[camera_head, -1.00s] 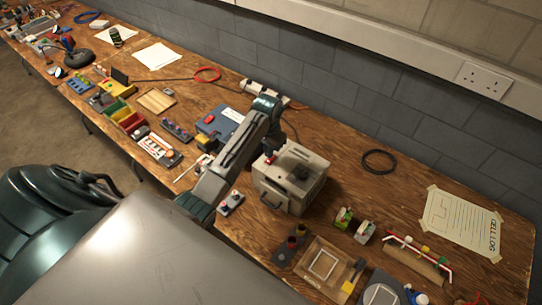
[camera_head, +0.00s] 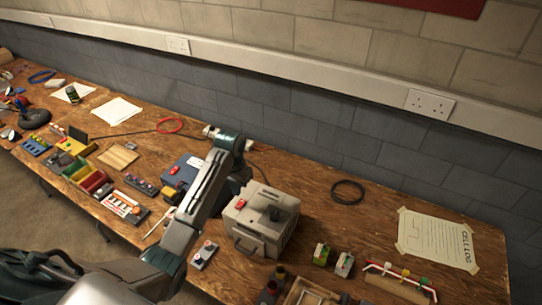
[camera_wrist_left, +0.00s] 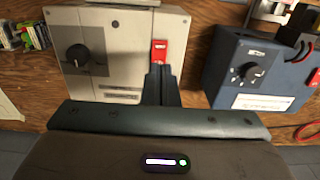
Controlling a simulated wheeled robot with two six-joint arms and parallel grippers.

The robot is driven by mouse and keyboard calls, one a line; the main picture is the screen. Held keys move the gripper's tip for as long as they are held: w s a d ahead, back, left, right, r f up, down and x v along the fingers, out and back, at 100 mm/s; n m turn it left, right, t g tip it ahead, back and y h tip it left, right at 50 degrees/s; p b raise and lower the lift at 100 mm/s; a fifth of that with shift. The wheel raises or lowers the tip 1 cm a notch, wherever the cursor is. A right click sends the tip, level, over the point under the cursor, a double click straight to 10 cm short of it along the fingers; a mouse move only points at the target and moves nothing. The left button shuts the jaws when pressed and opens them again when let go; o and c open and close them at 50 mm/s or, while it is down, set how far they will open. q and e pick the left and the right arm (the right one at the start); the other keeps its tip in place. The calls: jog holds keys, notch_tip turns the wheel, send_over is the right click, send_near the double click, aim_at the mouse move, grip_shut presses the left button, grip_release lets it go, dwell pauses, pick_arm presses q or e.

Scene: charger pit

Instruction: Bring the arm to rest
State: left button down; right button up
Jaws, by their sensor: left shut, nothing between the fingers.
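My left arm comes in from the lower left in the head view and bends down between a grey box (camera_head: 262,228) and a blue box (camera_head: 183,172). Its fingertips are hidden there. In the left wrist view my left gripper (camera_wrist_left: 160,72) is shut and empty. Its dark fingers are just below a red switch (camera_wrist_left: 159,52) on the grey box (camera_wrist_left: 117,58), close to its right edge. I cannot tell whether they touch the box. The blue box (camera_wrist_left: 258,75), with a black knob, is to the right of the fingers. My right gripper is not in view.
The wooden bench (camera_head: 318,188) runs along a brick wall. A black cable ring (camera_head: 348,192) and a taped paper sheet (camera_head: 438,240) lie on the right. Coloured bins (camera_head: 88,177) are on the left.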

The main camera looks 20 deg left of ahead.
pick_arm(q)
jog(key=s+d+f+t, duration=0.1)
jog(key=s+d+f, duration=0.15)
jog(key=s, duration=0.65)
jog(key=s+d+f+t, duration=0.1)
jog(key=s+d+f, duration=0.15)
jog(key=s, duration=0.55)
jog(key=s+d+r+t, duration=0.1)
jog(key=s+d+r, duration=0.15)
jog(key=s, duration=0.55)
jog(key=s+d+r+t, duration=0.1)
jog(key=s+d+r, duration=0.1)
jog(key=s+r, duration=0.35)
jog(key=s+a+f+g+y+b, duration=0.2)
jog(key=f+b, duration=0.6)
jog(key=f, duration=3.2)
jog(key=s+a+f+b, duration=0.1)
jog(key=s+f+b, duration=0.2)
jog(key=s+f, duration=0.6)
jog(key=s+a+f+h+b, duration=0.1)
jog(key=s+f+b, duration=0.2)
jog(key=s+f, duration=0.6)
notch_tip(320, 180, down, 8)
jog(key=shift+s+a+f+n+g+b, duration=0.1)
jog(key=shift+s+a+n+g+b, duration=0.1)
jog(key=shift+n+g+b, duration=0.15)
